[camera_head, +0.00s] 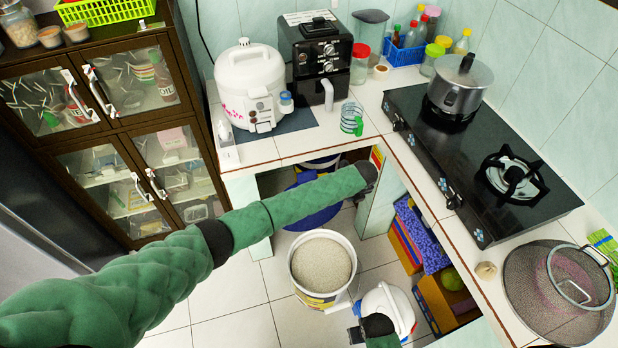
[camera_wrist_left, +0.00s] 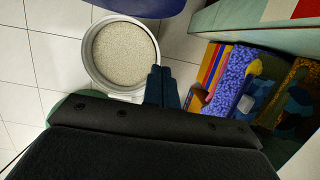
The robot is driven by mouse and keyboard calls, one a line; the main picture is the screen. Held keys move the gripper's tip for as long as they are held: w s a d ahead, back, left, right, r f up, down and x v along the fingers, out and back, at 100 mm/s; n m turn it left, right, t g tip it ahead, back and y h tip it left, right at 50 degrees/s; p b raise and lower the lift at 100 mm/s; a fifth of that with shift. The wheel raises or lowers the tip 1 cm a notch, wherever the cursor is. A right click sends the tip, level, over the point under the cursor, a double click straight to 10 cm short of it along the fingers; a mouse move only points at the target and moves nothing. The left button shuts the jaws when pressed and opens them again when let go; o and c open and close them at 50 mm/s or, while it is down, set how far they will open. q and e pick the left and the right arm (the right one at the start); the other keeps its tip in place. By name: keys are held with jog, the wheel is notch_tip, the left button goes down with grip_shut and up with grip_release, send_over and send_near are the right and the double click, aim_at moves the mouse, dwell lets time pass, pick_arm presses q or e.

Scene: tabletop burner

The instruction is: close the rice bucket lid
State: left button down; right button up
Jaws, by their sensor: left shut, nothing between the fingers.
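The rice bucket (camera_head: 321,262) stands on the floor, open at the top, with pale rice inside. It also shows in the left wrist view (camera_wrist_left: 122,55). A white lid-like piece (camera_head: 401,305) is tilted beside the bucket at its lower right, partly covered by a green and dark arm part. My left arm reaches in from the left, and its dark end (camera_head: 368,172) is above and right of the bucket. In the wrist view my left gripper (camera_wrist_left: 162,85) is shut and empty, beside the bucket's lower right rim in the picture. The right gripper's fingers are not clear.
A shelf with books and a blue box (camera_head: 424,235) is right of the bucket. A blue basin (camera_head: 312,212) lies behind it. The counter (camera_head: 430,200) overhangs the right side. Bare floor tiles (camera_head: 235,320) lie to the left.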

pick_arm(q)
jog(key=s, duration=0.1)
jog(key=s+d+f+p, duration=0.1)
jog(key=s, duration=0.2)
jog(key=shift+s+d+f, duration=0.1)
jog(key=shift+d+f, duration=0.05)
jog(key=shift+f, duration=0.2)
dwell(0.3)
jog(key=shift+s+p, duration=0.1)
jog(key=shift+p, duration=0.2)
jog(key=s+f, duration=0.1)
jog(key=s, duration=0.1)
jog(key=s+d+f, duration=0.1)
jog(key=shift+s+d+f, duration=0.1)
jog(key=shift+s+d, duration=0.1)
jog(key=shift+s, duration=0.2)
jog(key=s+f, duration=0.1)
jog(key=s+d+f, duration=0.1)
jog(key=s+f, duration=0.1)
jog(key=shift+s, duration=0.3)
dwell(0.5)
